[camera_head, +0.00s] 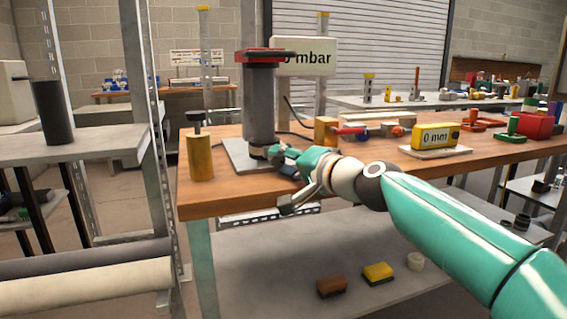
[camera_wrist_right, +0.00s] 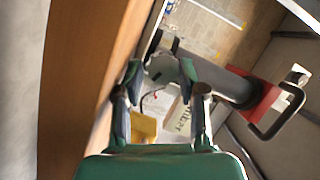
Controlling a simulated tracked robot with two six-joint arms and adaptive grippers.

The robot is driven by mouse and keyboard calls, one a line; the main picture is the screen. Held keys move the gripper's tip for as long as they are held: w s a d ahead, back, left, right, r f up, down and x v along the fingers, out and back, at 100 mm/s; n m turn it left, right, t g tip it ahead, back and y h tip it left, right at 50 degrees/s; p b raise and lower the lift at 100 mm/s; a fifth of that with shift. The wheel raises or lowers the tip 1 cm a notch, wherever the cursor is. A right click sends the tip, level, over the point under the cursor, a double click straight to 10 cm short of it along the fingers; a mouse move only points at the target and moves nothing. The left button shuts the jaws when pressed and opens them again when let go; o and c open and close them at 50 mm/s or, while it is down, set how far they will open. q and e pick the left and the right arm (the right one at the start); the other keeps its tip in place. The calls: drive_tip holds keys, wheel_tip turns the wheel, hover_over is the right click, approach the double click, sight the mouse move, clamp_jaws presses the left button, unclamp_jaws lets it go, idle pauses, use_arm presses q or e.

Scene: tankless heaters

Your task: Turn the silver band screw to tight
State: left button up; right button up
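A grey upright cylinder (camera_head: 260,105) with a red top stands on a grey plate (camera_head: 238,155) on the wooden bench. A band (camera_head: 259,151) circles its foot; its screw is too small to make out. My right gripper (camera_head: 283,156) is right of the foot, close to the band. In the right wrist view, my right gripper (camera_wrist_right: 161,72) has its fingers apart, with a pale grey piece (camera_wrist_right: 163,67) between or just beyond the tips. I cannot tell whether they touch it. The cylinder (camera_wrist_right: 228,87) lies to the right there. My left gripper is not in view.
A brass cylinder (camera_head: 200,157) stands left of the plate, at the bench's left end. A "0 mbar" display (camera_head: 310,57) is behind. The bench's front edge is below my gripper.

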drive_tip(key=shift+s+a+f, duration=0.1)
drive_tip(key=shift+a, duration=0.05)
drive_tip(key=shift+s, duration=0.1)
drive_tip(key=v, duration=0.8)
idle(0.4)
